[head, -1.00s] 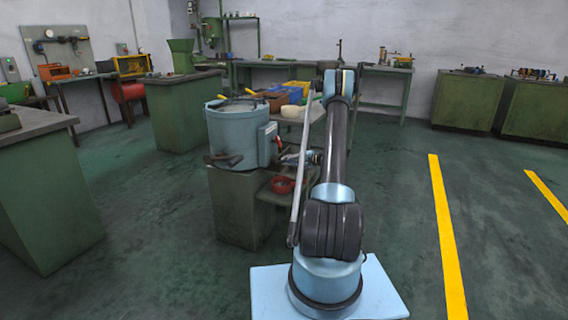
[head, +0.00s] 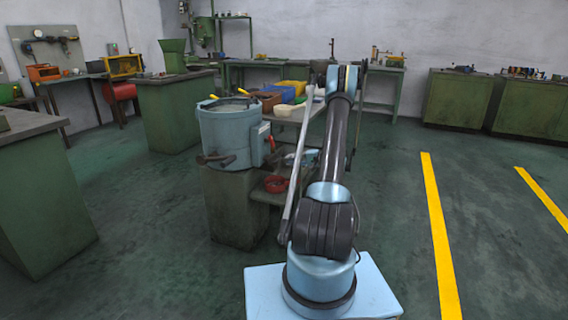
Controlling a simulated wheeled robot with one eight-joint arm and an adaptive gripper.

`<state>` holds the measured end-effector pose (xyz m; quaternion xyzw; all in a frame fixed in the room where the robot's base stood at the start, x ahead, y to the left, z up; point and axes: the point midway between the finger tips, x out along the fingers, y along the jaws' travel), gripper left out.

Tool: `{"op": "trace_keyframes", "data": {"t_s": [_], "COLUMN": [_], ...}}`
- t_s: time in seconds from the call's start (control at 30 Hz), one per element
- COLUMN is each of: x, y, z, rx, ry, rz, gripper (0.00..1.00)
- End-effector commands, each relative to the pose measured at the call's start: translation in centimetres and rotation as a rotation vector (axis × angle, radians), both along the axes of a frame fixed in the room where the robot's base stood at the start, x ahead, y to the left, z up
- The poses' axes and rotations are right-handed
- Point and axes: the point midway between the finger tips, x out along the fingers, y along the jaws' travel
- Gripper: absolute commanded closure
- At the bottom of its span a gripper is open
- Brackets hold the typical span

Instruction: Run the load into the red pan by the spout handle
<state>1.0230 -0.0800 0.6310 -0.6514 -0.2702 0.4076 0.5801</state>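The light-blue drum machine (head: 226,132) stands on a green-grey pedestal, left of my arm in the head view. A small red handle (head: 271,143) shows on its right side, by a pale box; I cannot tell if it is the spout handle. A dark lever-like part (head: 215,159) sticks out low on its front. The red pan (head: 276,184) sits on a low shelf right of the pedestal; its contents are too small to make out.
Behind the drum, a table holds a blue bin (head: 278,93), a yellow bin (head: 292,86) and a pale bowl (head: 283,110). A green bench (head: 45,195) stands at left, and green cabinets (head: 458,98) line the back right. The floor right of my arm is open.

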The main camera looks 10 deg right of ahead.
Motion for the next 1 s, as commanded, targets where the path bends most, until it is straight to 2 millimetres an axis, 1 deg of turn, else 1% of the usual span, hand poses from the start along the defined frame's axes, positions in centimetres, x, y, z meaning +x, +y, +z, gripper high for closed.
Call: {"op": "trace_keyframes", "data": {"t_s": [0.03, 0.2, 0.4, 0.8, 0.87, 1.0], "x": [-0.5, -1.8, -2.6, -2.7, -2.8, -3.2], "y": [-0.9, -3.0, -4.1, -4.2, -4.0, -2.8], "z": [0.2, 0.7, 1.0, 1.2, 1.5, 3.3], "rx": [0.000, 0.000, 0.000, -0.002, -0.008, -0.043], "ry": [0.000, 0.001, 0.001, 0.002, 0.005, 0.020], "rz": [-0.002, -0.001, 0.000, 0.001, 0.003, 0.016], "gripper": [0.82, 0.82, 0.82, 0.82, 0.82, 0.82]}}
